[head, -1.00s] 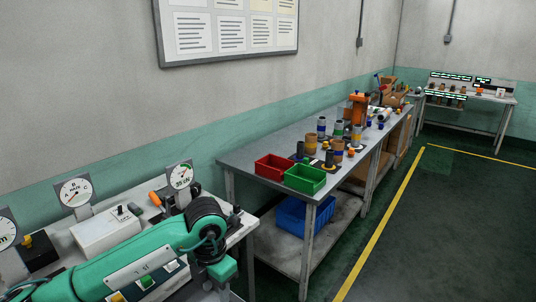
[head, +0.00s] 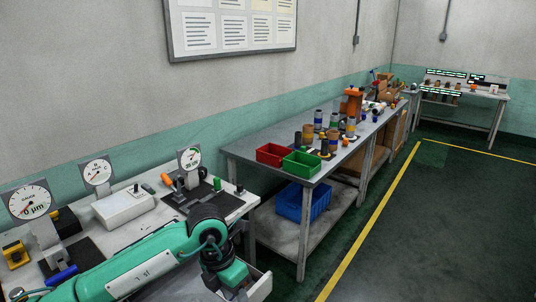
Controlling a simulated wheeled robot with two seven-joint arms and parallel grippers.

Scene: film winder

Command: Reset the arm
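My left arm (head: 140,268), green with a black joint (head: 207,228), reaches in from the lower left in front of the near bench. It bends down to a green wrist part (head: 234,274) near the bench's front right corner. The fingers of this arm do not show. My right arm and gripper are out of view.
The near bench (head: 140,232) carries dial gauges (head: 31,201), a white box (head: 124,207) and a blue-handled tool (head: 61,275). A longer bench holds a red bin (head: 275,154), a green bin (head: 301,164) and spools. A blue crate (head: 302,201) sits below. The floor at right is clear.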

